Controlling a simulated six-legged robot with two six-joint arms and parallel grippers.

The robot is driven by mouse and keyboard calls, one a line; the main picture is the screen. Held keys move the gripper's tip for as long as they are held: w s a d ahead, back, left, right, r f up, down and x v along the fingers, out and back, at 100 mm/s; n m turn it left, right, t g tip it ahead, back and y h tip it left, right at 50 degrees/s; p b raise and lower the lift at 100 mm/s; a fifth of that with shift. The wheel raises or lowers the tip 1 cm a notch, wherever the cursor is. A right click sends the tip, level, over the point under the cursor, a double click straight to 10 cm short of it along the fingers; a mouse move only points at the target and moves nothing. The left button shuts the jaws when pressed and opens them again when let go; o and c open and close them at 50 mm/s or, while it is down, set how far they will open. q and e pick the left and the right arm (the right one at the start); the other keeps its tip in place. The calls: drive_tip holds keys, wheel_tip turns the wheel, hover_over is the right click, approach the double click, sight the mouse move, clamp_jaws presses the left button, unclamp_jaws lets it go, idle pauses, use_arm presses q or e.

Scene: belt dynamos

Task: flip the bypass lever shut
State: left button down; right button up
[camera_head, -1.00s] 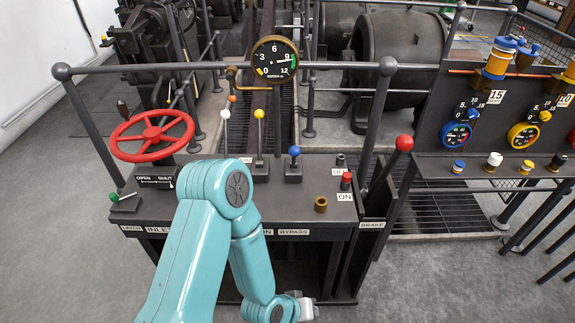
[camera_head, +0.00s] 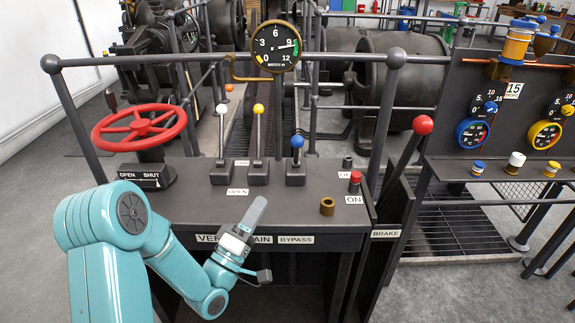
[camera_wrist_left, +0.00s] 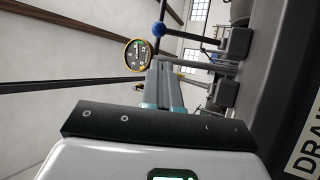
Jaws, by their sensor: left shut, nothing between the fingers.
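The bypass lever is a short dark lever with a blue ball (camera_head: 298,142) on a black base, above the BYPASS label (camera_head: 296,240) on the console's front edge. It stands about upright. Its blue ball also shows in the left wrist view (camera_wrist_left: 158,29), at upper centre. My left gripper (camera_head: 258,204) is shut and empty. It is in front of and left of the bypass lever, over the console's front edge, apart from the lever. In the left wrist view its fingers (camera_wrist_left: 163,85) point up toward the gauge. My right gripper is in neither view.
A yellow-topped lever (camera_head: 258,108) and a white-topped lever (camera_head: 221,109) stand left of the bypass lever. A red handwheel (camera_head: 139,128) is at far left, and a red-balled brake lever (camera_head: 422,125) at right. A brass cup (camera_head: 327,206) and red button (camera_head: 355,177) sit nearby.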

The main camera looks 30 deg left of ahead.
use_arm(q)
drive_tip(key=p, duration=0.2)
approach(297, 153)
wheel_tip(297, 153, up, 7)
drive_tip(key=w+d, duration=0.1)
drive_tip(key=w, duration=0.1)
drive_tip(key=shift+w, duration=0.2)
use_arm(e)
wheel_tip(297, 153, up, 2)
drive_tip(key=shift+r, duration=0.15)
use_arm(q)
drive_tip(key=shift+r, duration=0.2)
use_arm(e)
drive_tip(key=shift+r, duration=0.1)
